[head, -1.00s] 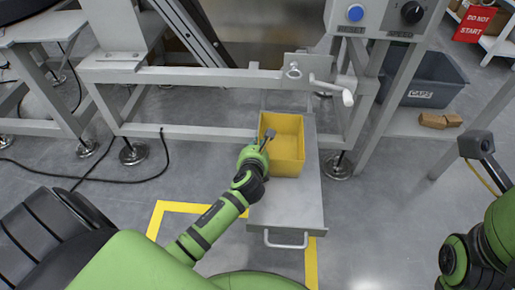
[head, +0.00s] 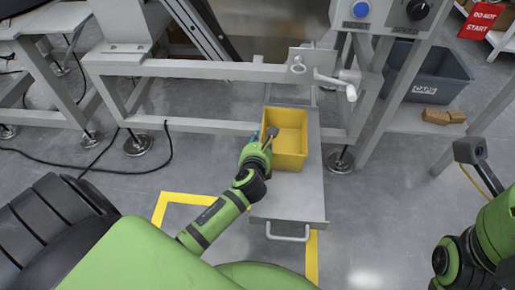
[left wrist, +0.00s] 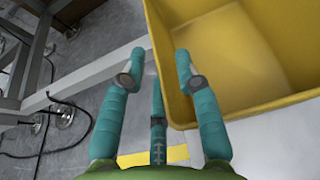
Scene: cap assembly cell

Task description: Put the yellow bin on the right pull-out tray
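The yellow bin (head: 290,146) is upright and looks empty. In the head view it rests on the far part of the grey pull-out tray (head: 290,202), which is drawn out from under the frame, its handle toward me. My left gripper (head: 264,138) is at the bin's left rim. In the left wrist view the left gripper (left wrist: 160,68) has its fingers spread; the bin (left wrist: 235,50) lies behind the right finger, and its left edge shows between the fingers. I cannot tell whether they touch it. My right gripper is not in view.
A crank handle (head: 338,84) and a grey frame beam (head: 205,70) stand beyond the bin. A dark grey crate (head: 430,78) and brown blocks (head: 443,116) are on a shelf at right. Yellow tape (head: 312,262) marks the floor around the tray.

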